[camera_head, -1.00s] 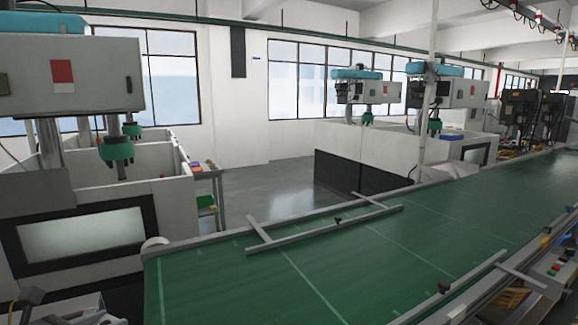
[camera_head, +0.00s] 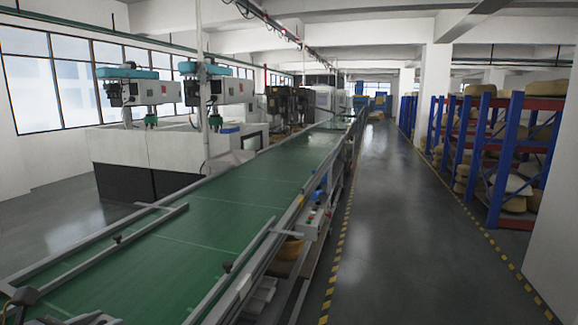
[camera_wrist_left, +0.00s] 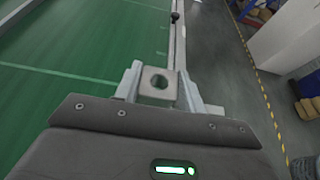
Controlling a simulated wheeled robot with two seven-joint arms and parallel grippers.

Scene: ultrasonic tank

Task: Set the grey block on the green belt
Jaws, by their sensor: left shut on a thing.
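The green belt (camera_head: 170,236) runs from the lower left into the distance in the head view. It also fills the left of the wrist view (camera_wrist_left: 70,45), where block and gripper appear near its side rail. Their height above it is hard to tell. In the head view only part of my left arm (camera_head: 22,296) shows at the bottom left corner. My right gripper is out of view.
A metal guide rail (camera_head: 125,238) lies along the belt's far side, and a side rail (camera_head: 262,240) edges the near side. White machines (camera_head: 150,150) stand beyond the belt. A clear grey aisle (camera_head: 390,230) and blue shelving (camera_head: 500,150) lie to the right.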

